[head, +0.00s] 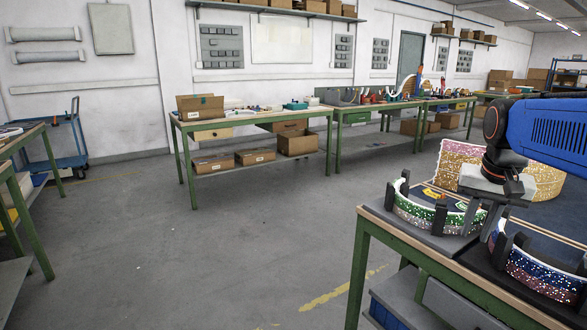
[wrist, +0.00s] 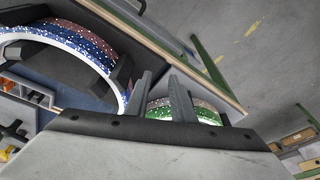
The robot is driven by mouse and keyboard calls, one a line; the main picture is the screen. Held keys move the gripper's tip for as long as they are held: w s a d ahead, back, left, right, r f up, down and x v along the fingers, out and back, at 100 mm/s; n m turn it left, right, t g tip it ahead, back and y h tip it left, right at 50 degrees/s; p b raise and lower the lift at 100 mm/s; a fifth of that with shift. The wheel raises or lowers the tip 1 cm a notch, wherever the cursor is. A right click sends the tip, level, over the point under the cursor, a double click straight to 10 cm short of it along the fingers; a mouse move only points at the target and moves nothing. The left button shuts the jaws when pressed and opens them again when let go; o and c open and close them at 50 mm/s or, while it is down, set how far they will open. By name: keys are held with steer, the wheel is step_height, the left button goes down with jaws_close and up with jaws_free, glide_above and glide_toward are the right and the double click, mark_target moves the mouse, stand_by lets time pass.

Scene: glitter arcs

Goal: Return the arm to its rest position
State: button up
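My gripper (head: 483,218) hangs from my blue arm over the near right workbench, at the right end of the green and white glitter arc (head: 420,213). In the wrist view its two dark fingers (wrist: 160,76) stand apart with a gap between them, and nothing is clearly held. The green arc (wrist: 208,115) shows behind and beside the fingers; whether they touch it I cannot tell. The arc stands upright among dark posts on a dark base. A blue and pink glitter arc (head: 540,272) stands in a similar fixture to the right; it also shows in the wrist view (wrist: 75,40).
The near workbench (head: 420,254) has a green frame. A gold and pink glittering curved panel (head: 460,165) stands behind my gripper. Another bench (head: 240,118) with cardboard boxes stands along the wall. A blue cart (head: 70,160) is at the left. The middle floor (head: 260,230) is clear.

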steer(key=s+a+f+n+t+y, duration=0.1)
steer(key=s+a+f+n, duration=0.5)
steer(key=s+a+f, duration=0.7)
steer(key=s+t, duration=0.1)
steer(key=s, duration=0.1)
steer(key=shift+s+f, duration=0.4)
